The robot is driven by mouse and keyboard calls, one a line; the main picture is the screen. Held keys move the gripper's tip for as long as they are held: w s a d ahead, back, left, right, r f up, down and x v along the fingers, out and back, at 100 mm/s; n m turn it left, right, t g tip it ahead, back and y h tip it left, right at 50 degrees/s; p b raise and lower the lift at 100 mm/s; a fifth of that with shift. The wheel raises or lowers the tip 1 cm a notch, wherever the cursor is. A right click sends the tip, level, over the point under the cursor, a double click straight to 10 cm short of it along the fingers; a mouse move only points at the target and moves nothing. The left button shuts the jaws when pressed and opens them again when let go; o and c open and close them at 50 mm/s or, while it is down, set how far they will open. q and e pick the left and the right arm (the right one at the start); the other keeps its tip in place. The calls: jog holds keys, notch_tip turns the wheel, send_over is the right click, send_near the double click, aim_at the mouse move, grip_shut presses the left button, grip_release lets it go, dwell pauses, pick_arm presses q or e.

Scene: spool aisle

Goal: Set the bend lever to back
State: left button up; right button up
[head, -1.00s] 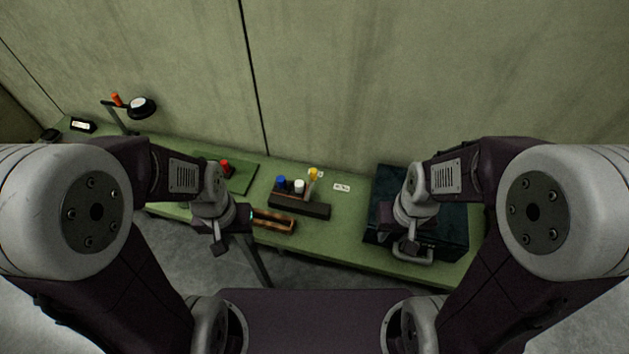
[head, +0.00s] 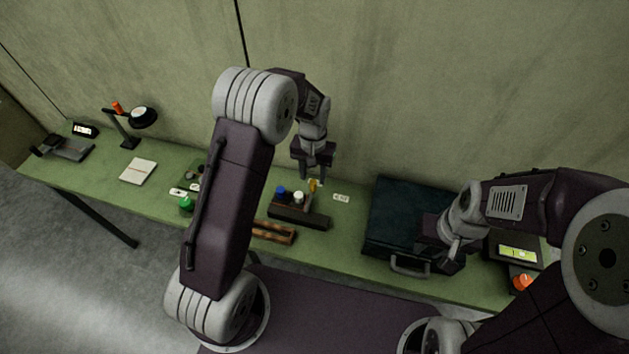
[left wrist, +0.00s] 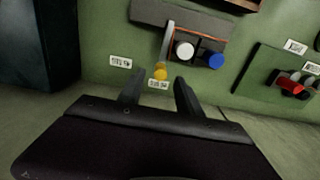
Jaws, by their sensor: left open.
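The bend lever (head: 313,185) has a yellow tip and stands at the back right of a dark block (head: 300,218) with a blue knob (head: 281,190) and a white knob (head: 298,196). In the left wrist view the yellow tip of the lever (left wrist: 160,72) shows just ahead of the gap between my fingers, near a white label (left wrist: 158,84). My left gripper (head: 315,178) is open above the lever; it also shows in the left wrist view (left wrist: 158,88). My right gripper (head: 448,255) hangs by a dark case, its jaws unclear.
The dark case (head: 400,205) with a grey handle (head: 408,266) stands right of the block. A brown tray (head: 274,233) lies in front of it. A second label (head: 341,197) lies to the right. The wall rises close behind the bench.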

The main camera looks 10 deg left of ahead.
aim_at(313, 181)
pick_arm(q)
notch_tip(313, 181, down, 3)
jog(key=shift+f, duration=0.65)
grip_shut()
dwell(0.9)
